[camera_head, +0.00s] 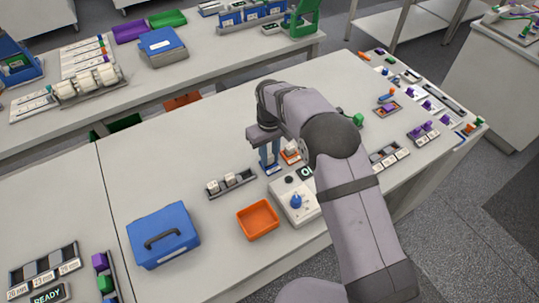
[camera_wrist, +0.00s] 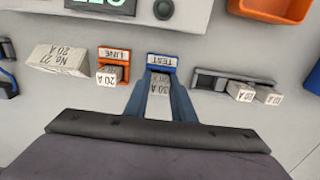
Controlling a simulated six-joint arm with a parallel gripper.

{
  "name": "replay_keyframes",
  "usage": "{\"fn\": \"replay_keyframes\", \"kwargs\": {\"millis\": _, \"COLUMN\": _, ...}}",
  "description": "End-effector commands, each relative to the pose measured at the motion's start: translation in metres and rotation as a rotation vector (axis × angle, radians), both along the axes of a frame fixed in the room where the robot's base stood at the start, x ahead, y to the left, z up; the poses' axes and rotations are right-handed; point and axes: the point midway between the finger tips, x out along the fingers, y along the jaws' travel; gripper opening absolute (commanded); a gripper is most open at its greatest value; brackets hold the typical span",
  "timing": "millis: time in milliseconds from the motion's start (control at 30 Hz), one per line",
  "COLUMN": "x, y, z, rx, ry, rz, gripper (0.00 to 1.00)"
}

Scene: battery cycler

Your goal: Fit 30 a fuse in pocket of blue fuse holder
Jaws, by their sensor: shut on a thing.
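My gripper (camera_wrist: 160,88) is shut on a pale fuse (camera_wrist: 158,84) marked 30 A. The fuse lies between the fingertips at the blue fuse holder (camera_wrist: 163,58), whose label reads TEST. I cannot tell from this angle whether the fuse is seated in the pocket or just above it. In the head view my gripper (camera_head: 269,160) points down over the blue holder (camera_head: 273,171), which the fingers mostly hide.
An orange holder (camera_wrist: 114,53) labelled LINE bears a 20 A fuse (camera_wrist: 108,76) close beside the blue one. A grey rack (camera_wrist: 206,81) with two fuses stands on the other side. An orange bin (camera_head: 258,219), a control box (camera_head: 305,211) and a blue case (camera_head: 163,237) are nearby.

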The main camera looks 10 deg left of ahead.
Motion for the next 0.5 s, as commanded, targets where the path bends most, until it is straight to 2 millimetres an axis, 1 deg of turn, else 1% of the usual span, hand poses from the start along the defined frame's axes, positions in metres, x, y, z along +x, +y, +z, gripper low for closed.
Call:
{"fn": "replay_keyframes", "kwargs": {"millis": 433, "x": -0.0001, "y": -0.0001, "z": -0.0048, "rx": 0.0, "ry": 0.0, "rz": 0.0, "gripper": 0.01}}
{"fn": "replay_keyframes", "kwargs": {"millis": 467, "x": 0.0, "y": 0.0, "z": -0.0047, "rx": 0.0, "ry": 0.0, "rz": 0.0, "gripper": 0.25}}
{"fn": "replay_keyframes", "kwargs": {"millis": 500, "x": 0.0, "y": 0.0, "z": -0.0044, "rx": 0.0, "ry": 0.0, "rz": 0.0, "gripper": 0.35}}
